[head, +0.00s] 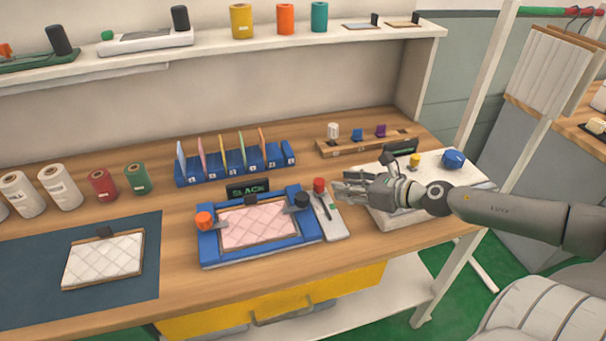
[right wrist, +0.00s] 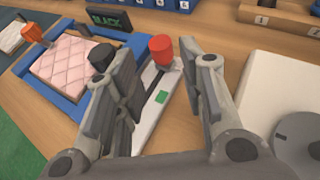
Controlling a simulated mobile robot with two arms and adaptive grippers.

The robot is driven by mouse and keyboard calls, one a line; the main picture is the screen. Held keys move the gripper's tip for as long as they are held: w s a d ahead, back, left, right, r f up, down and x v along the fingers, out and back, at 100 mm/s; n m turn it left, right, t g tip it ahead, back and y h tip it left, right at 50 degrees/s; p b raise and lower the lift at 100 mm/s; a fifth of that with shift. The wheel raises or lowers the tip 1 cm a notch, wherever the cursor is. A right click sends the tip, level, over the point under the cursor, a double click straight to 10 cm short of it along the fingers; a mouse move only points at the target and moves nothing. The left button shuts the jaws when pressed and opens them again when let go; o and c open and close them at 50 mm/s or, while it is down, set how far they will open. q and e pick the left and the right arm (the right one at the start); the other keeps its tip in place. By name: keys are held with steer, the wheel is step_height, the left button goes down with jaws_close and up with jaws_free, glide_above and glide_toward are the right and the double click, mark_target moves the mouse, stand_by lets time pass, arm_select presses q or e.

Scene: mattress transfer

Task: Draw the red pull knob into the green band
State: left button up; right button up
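The red pull knob (head: 319,185) stands at the far end of a dark slot in a pale grey slide plate (head: 333,226), right of the blue frame. In the right wrist view the knob (right wrist: 161,48) appears between and just beyond my open fingertips, with gaps on both sides. The green band (right wrist: 161,97) is a small patch on the plate, nearer my wrist than the knob. My right gripper (head: 340,192) is open and empty, just right of the knob in the head view. My left gripper is not in view.
The blue frame (head: 212,247) holds a pink quilted pad (head: 258,226) with orange and black knobs at its sides. A white device (head: 385,216) lies under my right arm. A numbered blue rack (head: 185,178) stands behind.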

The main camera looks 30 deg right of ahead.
mark_target(320, 181)
steer(key=shift+w, duration=0.15)
steer(key=shift+w+a+f, duration=0.1)
steer(key=shift+w, duration=0.05)
steer(key=shift+w+a+f, duration=0.1)
steer(key=shift+w, duration=0.4)
steer(key=shift+w+f+p, duration=0.1)
steer(key=shift+w+p, duration=0.1)
steer(key=shift+p, duration=0.25)
steer(key=shift+w+a+f+p, duration=0.25)
steer(key=shift+w+p, duration=0.1)
steer(key=shift+w, duration=0.1)
steer(key=shift+p+x, duration=0.55)
steer(key=shift+x, duration=0.3)
steer(key=p+x, duration=0.1)
steer(key=x, duration=0.2)
steer(key=shift+w+a+f, duration=0.1)
steer(key=shift+w, duration=0.1)
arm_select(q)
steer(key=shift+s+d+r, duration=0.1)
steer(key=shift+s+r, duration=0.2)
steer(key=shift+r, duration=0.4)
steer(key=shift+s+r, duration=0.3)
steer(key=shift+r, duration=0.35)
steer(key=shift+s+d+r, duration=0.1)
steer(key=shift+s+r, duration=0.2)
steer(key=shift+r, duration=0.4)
arm_select(e)
steer(key=shift+w+a+f, duration=0.25)
steer(key=shift+w+f, duration=0.1)
steer(key=shift+w, duration=0.2)
